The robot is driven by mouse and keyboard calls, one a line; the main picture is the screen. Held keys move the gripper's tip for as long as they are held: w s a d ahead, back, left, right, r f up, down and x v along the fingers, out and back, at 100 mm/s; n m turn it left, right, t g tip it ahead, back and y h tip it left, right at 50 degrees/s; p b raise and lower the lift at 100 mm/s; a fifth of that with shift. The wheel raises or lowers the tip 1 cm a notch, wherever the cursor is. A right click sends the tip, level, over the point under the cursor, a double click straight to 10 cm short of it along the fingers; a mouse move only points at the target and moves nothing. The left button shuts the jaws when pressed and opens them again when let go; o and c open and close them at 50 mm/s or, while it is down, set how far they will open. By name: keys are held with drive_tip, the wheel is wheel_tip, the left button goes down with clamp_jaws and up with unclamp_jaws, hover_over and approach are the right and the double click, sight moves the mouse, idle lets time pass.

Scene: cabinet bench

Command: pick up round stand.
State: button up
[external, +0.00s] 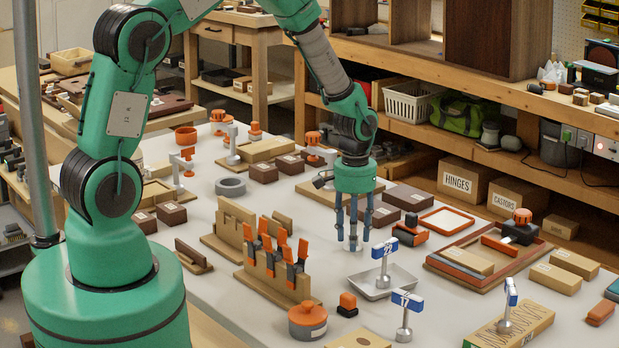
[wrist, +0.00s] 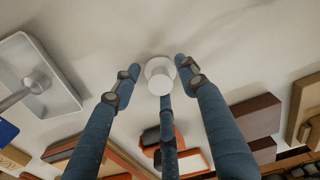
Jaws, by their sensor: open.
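The round stand (wrist: 159,76), a small pale post on a round base, stands on the table between my fingertips in the wrist view. In the external view its round base (external: 351,246) shows just under my fingers, and the post is partly hidden by them. My gripper (external: 353,236) points straight down over it, with its blue-grey fingers spread around it. In the wrist view the fingers stand apart from the post, with gaps visible. I cannot tell whether any fingertip touches the base.
A metal tray (external: 401,280) with a blue-and-white sign stand (external: 384,252) is close at the front right. A wooden rack (external: 268,281) of orange-handled tools stands to the left. A wooden tray (external: 460,278) lies to the right, and dark boxes (external: 408,197) lie behind.

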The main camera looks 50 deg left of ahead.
drive_tip(key=c, duration=0.8)
drive_tip(key=shift+c, duration=0.2)
drive_tip(key=shift+r, duration=0.5)
drive_tip(key=r, duration=0.1)
drive_tip(key=r+p, duration=0.1)
drive_tip(key=r, duration=0.1)
drive_tip(key=shift+s, duration=0.2)
drive_tip(key=s, duration=0.5)
drive_tip(key=s+p, duration=0.1)
drive_tip(key=s, duration=0.4)
drive_tip(key=s+r+p, duration=0.1)
drive_tip(key=s, duration=0.4)
drive_tip(key=shift+s+a, duration=0.1)
drive_tip(key=shift+s, duration=0.25)
